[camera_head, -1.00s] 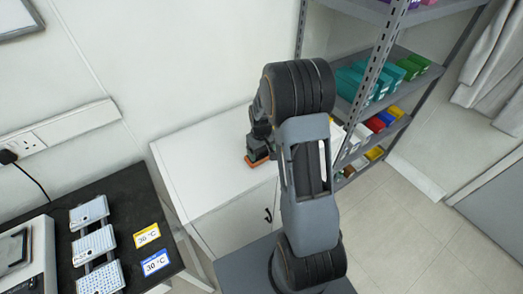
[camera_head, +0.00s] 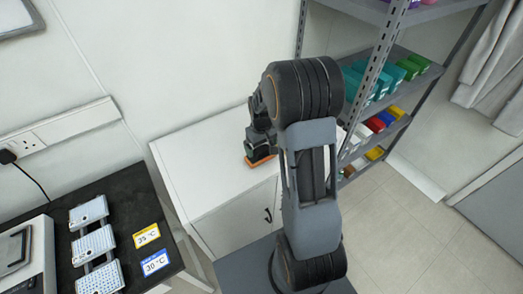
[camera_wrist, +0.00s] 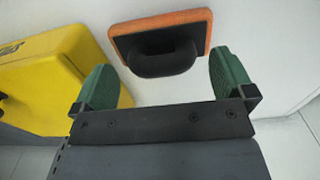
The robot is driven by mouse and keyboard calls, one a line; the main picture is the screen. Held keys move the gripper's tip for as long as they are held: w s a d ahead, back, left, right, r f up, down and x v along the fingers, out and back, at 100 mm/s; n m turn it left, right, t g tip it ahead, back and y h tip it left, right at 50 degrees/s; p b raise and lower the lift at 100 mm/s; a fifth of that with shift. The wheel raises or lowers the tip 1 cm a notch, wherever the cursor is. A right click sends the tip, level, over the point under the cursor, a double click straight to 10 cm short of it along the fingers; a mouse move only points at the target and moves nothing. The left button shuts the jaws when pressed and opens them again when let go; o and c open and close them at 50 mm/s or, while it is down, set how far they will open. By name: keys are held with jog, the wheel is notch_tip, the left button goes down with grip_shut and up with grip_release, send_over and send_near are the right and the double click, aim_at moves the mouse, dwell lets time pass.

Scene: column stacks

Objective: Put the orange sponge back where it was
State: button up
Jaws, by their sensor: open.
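The orange sponge (camera_wrist: 158,22) has a dark backing and a black loop handle (camera_wrist: 162,58). It lies on the white cabinet top (camera_head: 212,170), and in the head view its orange edge (camera_head: 262,161) shows just below my gripper (camera_head: 259,146). In the wrist view my gripper (camera_wrist: 163,80) is open, its two green fingers spread to either side of the handle. The handle lies between and slightly beyond the fingertips, with visible gaps on both sides. I cannot tell whether the sponge touches anything else.
A yellow case (camera_wrist: 50,75) lies to the left in the wrist view. A grey shelf rack (camera_head: 375,70) with coloured boxes stands right of the cabinet. A black bench (camera_head: 130,200) with white trays is at the left. The cabinet top's left part is clear.

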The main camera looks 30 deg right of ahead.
aim_at(261, 147)
notch_tip(261, 147, up, 8)
jog(key=shift+r, duration=0.1)
jog(key=s+a+r+t, duration=0.2)
jog(key=s+a+r, duration=0.2)
jog(key=s, duration=0.4)
jog(key=s+a+r+m+t, duration=0.1)
jog(key=s+a+r+t, duration=0.1)
jog(key=s+a+r, duration=0.3)
jog(key=shift+s+a+b, duration=0.2)
jog(key=shift+s+b, duration=0.1)
jog(key=shift+s, duration=1.15)
